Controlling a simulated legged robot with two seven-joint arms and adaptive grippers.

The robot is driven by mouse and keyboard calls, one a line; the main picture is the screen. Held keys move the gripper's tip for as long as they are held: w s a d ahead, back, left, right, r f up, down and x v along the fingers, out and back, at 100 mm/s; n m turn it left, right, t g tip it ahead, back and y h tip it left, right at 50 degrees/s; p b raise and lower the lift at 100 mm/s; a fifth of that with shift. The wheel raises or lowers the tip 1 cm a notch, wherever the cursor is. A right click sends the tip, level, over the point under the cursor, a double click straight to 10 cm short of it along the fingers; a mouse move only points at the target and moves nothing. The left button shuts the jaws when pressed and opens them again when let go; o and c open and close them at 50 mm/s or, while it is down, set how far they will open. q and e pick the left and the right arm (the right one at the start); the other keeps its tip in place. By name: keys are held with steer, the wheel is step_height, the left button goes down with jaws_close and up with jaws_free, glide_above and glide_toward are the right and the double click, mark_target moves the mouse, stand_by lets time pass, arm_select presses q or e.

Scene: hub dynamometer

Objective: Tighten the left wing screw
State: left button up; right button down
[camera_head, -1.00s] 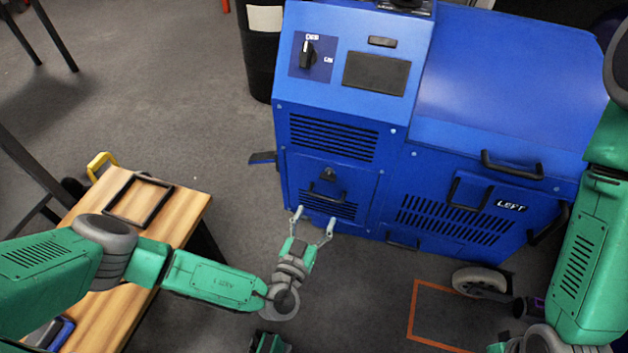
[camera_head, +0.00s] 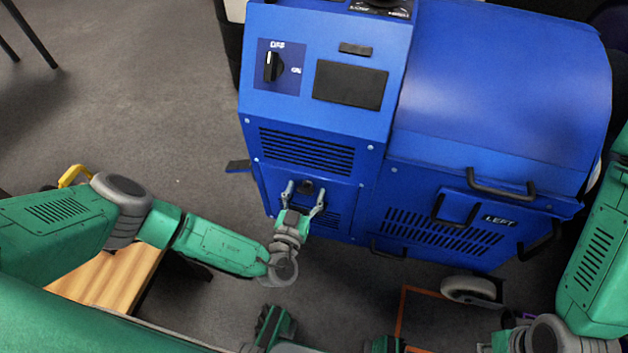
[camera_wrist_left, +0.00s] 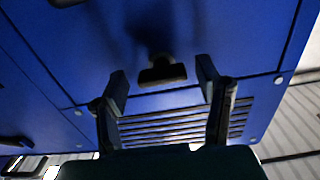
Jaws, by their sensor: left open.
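The wing screw (camera_head: 306,187) is a small dark knob on the lower front panel of the blue machine (camera_head: 480,90). In the left wrist view a dark, T-shaped wing screw (camera_wrist_left: 162,71) stands out from the blue panel, ahead of and between the fingertips. My left gripper (camera_head: 304,190) is open and empty, its two fingers on either side of the screw in the head view. In the left wrist view the gripper (camera_wrist_left: 163,85) shows a gap between each finger and the screw.
The machine has a dark rotary switch (camera_head: 273,67), vents (camera_head: 305,152) and black side handles (camera_head: 500,185). A wooden table (camera_head: 105,285) stands at lower left, below my left arm. A caster wheel (camera_head: 470,290) and an orange floor line (camera_head: 402,310) lie lower right.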

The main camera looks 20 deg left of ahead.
arm_select(q)
steer(key=shift+w, duration=0.1)
steer(key=shift+a, duration=0.2)
steer(key=shift+c, duration=1.2)
steer(key=shift+a, duration=0.1)
steer(key=c, duration=0.9)
